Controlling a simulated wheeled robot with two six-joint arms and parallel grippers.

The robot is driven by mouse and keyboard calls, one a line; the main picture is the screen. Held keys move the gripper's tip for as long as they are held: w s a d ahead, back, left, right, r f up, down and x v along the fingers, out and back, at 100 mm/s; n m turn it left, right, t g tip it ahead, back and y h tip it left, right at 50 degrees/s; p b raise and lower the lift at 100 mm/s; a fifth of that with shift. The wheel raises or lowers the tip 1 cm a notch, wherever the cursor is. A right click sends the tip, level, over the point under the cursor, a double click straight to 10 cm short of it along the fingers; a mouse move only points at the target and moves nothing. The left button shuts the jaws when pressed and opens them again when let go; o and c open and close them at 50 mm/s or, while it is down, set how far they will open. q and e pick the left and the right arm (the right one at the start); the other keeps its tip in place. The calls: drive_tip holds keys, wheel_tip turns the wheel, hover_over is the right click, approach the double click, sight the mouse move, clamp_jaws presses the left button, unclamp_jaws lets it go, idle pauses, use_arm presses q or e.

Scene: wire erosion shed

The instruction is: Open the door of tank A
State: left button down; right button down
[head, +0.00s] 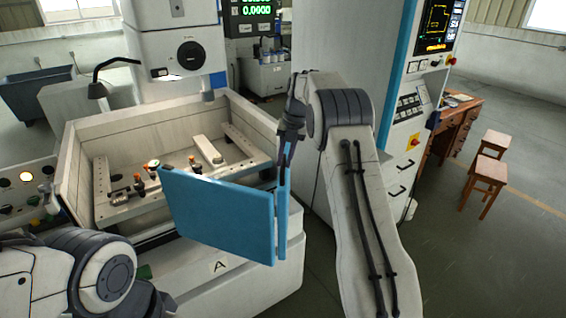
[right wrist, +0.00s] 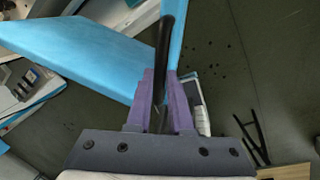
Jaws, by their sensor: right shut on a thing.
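The blue door (head: 218,215) of tank A stands swung outward at an angle from the front of the white tank (head: 85,150). The tank's base carries an "A" label (head: 219,267). My right gripper (head: 287,150) is at the door's right edge. In the right wrist view, its purple fingers (right wrist: 163,92) are shut on a black bar handle (right wrist: 164,45) beside the blue panel (right wrist: 85,50). The fingertips are partly hidden in the head view. My left arm shows at the lower left, but its gripper is out of view.
Inside the tank are a work frame and several small fixtures (head: 150,170). A white machine cabinet with a control panel (head: 412,108) stands at the right. A wooden desk (head: 455,125) and stools (head: 487,180) are further right.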

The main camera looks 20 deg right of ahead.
idle(0.3)
drive_tip(key=c, duration=0.8)
unclamp_jaws()
drive_tip(key=shift+r, duration=0.1)
wheel_tip(320, 180, up, 10)
drive_tip(key=d, duration=0.1)
drive_tip(key=shift+s+d, duration=0.35)
drive_tip(key=shift+s, duration=0.1)
